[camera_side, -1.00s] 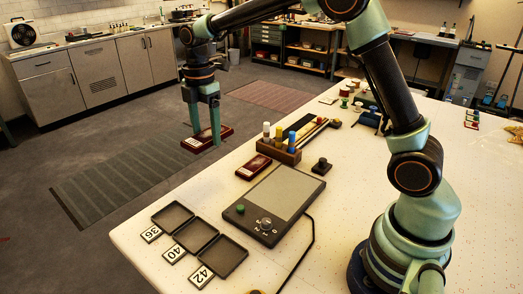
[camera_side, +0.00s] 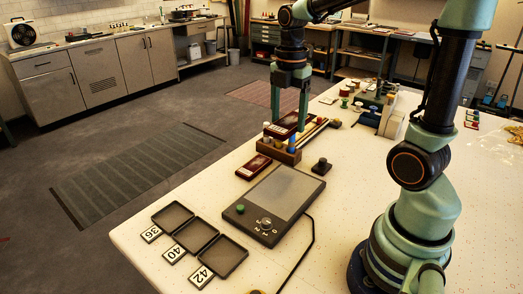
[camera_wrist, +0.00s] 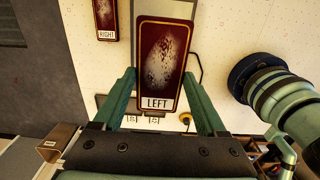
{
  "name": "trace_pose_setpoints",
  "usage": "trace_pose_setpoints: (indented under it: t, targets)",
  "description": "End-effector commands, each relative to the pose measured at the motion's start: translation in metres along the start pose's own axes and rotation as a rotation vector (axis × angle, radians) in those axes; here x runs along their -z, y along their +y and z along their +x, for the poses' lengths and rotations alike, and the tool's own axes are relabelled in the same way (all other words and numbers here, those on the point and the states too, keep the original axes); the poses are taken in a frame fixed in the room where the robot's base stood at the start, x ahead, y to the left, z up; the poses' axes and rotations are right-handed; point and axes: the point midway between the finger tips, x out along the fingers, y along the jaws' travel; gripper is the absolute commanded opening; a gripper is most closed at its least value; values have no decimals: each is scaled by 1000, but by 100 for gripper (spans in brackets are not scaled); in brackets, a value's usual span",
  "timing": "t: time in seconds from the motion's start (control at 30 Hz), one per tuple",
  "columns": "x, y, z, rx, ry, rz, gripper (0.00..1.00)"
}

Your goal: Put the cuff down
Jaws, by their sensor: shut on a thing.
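My gripper (camera_side: 288,108) is shut on a dark red cuff (camera_side: 281,127) with a gold border and a pale speckled patch. In the wrist view this cuff (camera_wrist: 163,58) reads LEFT and sits between the two green fingers (camera_wrist: 158,85). In the side view it is held in the air, in front of the small bottles in the wooden holder. A second red cuff (camera_side: 253,167) lies on the table left of the holder; it reads RIGHT in the wrist view (camera_wrist: 106,16).
The wooden holder (camera_side: 290,154) is partly hidden by my gripper and cuff. A flat grey-screened device (camera_side: 276,192) with knobs and cable lies in front. Three dark trays tagged 36 (camera_side: 173,215), 40 (camera_side: 195,236) and 42 (camera_side: 223,256) stand front left. A dark knobbed piece (camera_side: 322,166) stands right.

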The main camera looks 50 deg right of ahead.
Motion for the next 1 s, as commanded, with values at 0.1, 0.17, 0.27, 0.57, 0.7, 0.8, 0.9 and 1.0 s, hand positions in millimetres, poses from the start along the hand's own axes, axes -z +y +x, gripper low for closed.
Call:
trace_pose_setpoints:
  t: [0.1,0.17,0.27,0.57,0.7,0.8,0.9,1.0]
  targets:
    - [0,-2,24,6,2,0,10]
    - [0,-2,39,8,2,0,10]
    - [0,-2,64,8,2,0,10]
    - [0,-2,133,7,2,0,10]
    - [0,-1,150,3,1,1,10]
    - [0,0,156,1,0,1,10]
    - [0,-1,166,3,1,1,10]
    - [0,-1,179,5,1,1,10]
